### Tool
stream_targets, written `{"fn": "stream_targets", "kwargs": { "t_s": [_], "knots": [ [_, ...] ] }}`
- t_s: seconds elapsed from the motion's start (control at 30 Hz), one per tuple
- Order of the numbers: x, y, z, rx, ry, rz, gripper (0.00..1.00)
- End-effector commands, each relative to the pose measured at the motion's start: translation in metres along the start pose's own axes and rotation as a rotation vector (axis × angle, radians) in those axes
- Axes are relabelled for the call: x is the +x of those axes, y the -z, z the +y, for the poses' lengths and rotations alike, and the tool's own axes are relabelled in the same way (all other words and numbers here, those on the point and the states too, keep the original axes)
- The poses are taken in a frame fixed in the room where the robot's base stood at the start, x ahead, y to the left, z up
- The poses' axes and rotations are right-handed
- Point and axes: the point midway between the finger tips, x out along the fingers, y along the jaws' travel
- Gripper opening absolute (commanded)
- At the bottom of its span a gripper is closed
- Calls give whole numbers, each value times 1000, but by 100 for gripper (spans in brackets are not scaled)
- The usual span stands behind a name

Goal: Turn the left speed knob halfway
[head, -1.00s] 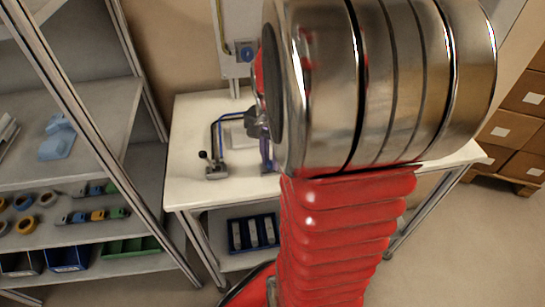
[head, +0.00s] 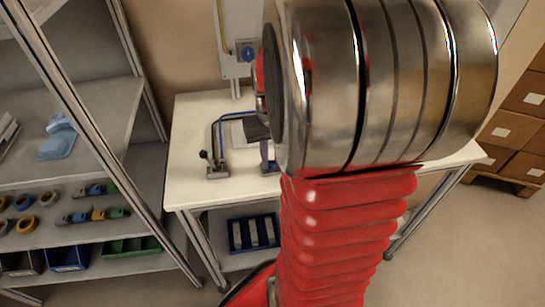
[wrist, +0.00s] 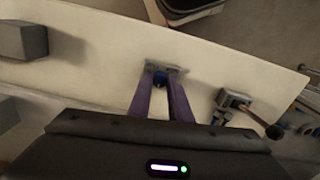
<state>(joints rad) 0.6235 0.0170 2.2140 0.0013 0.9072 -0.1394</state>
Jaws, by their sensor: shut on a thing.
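I cannot make out any mark or how far the knob is turned.
A grey bracket with a black-balled lever (head: 209,160) stands on the white table (head: 190,120), left of my gripper. Shelves with tape reels (head: 25,201) stand at the left. Cartons (head: 510,130) are at the right.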

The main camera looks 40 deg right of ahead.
Motion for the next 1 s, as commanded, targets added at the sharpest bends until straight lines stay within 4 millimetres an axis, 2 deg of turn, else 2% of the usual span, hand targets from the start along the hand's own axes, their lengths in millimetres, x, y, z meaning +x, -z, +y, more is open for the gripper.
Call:
{"fn": "stream_targets", "kwargs": {
  "t_s": [0.03,0.23,0.67,0.7,0.93,1.0],
  "knots": [
    [3,-5,0,-19,1,-16,0],
    [3,-5,0,-73,1,-16,0],
    [3,-6,1,-83,0,-17,0],
    [3,-6,1,-83,0,-17,20],
    [2,-3,1,-82,0,-10,36],
    [1,-3,1,-82,0,-8,36]
  ]
}}
